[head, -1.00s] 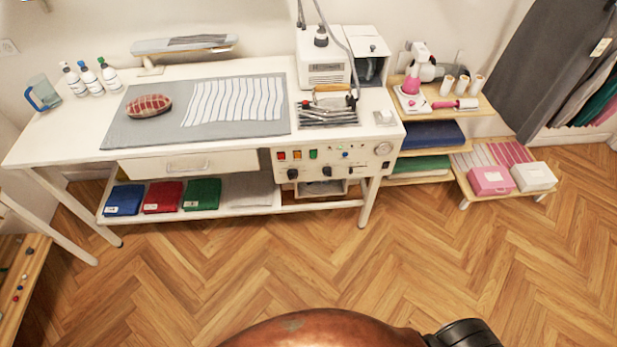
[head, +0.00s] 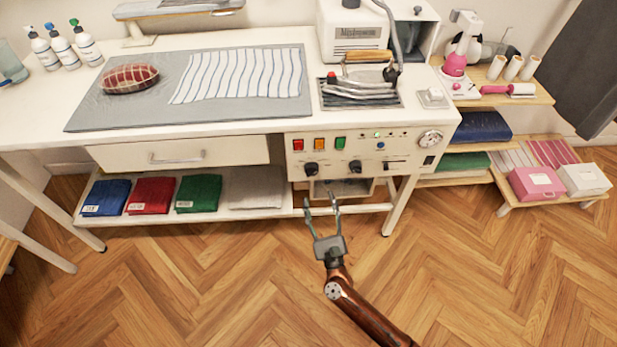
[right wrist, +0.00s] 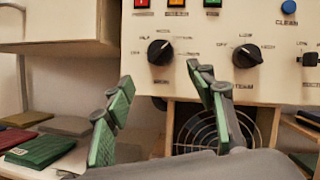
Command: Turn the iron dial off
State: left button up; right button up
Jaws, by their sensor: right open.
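The control panel on the ironing table's front has two black dials. The left dial (head: 311,169) also shows in the right wrist view (right wrist: 160,52), its pale mark tilted to the upper right. The right dial (head: 355,166) also shows in the right wrist view (right wrist: 247,56), with a label below that seems to read STEAM. The left dial's label is too blurred to read surely. My right gripper (head: 322,209) is open and empty, below and in front of the dials, apart from them. Its green-padded fingers (right wrist: 160,80) point toward the panel. My left gripper is out of view.
Red, orange and green buttons (head: 319,144) sit above the dials. The iron (head: 362,76) rests on its rack on the tabletop. A drawer (head: 180,154) lies left of the panel, folded cloths (head: 198,193) on the shelf below. The floor in front is clear.

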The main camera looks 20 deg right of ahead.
aim_at(312, 170)
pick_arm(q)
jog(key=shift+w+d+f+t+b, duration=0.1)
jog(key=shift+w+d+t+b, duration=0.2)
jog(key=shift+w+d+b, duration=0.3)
pick_arm(e)
jog(key=shift+m, duration=0.6)
jog(key=x, duration=0.4)
jog(key=r+x, duration=0.1)
jog(key=x, duration=0.3)
jog(key=shift+r, duration=0.1)
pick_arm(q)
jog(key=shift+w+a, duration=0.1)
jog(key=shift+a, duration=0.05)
pick_arm(e)
jog(key=shift+c, duration=0.7)
jog(key=c, duration=1)
